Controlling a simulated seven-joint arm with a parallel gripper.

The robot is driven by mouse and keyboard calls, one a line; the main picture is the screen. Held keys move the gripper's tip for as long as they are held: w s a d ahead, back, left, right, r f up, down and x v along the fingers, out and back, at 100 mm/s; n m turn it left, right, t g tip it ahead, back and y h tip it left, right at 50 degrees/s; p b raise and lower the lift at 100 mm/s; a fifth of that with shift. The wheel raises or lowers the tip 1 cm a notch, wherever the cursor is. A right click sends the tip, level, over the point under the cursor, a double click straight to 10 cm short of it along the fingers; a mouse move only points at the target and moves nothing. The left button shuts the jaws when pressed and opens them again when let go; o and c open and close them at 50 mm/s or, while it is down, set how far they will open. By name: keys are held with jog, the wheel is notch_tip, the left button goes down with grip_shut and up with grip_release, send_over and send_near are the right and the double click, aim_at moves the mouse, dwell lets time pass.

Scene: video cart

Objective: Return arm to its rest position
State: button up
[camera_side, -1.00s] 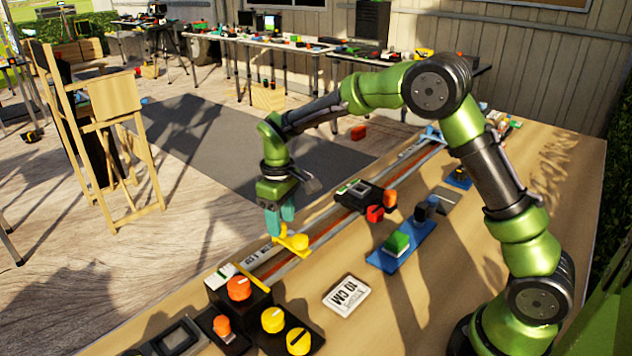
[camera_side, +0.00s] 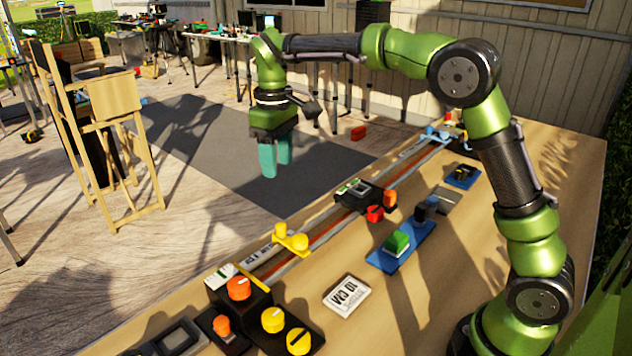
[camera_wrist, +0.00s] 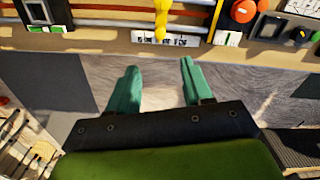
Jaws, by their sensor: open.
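My green arm reaches over the table from the right in the side view. My gripper (camera_side: 276,160) has teal fingers that point down, apart from each other with nothing between them. It hangs well above the table's far left edge. The yellow piece (camera_side: 291,238) stands on the rail below the gripper and is apart from it. In the wrist view my gripper (camera_wrist: 160,82) is open and empty, and the yellow piece (camera_wrist: 161,18) shows at the top, beyond the fingertips.
Air around the gripper is clear.

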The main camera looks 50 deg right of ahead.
jog(key=shift+w, duration=0.1)
jog(key=s+d+m+t+y, duration=0.1)
jog(key=s+m+t, duration=0.6)
jog(key=s, duration=1.7)
jog(key=shift+d+r+y, duration=0.3)
jog(key=shift+d+y, duration=0.1)
jog(key=shift+y, duration=0.1)
jog(key=shift+s, duration=0.1)
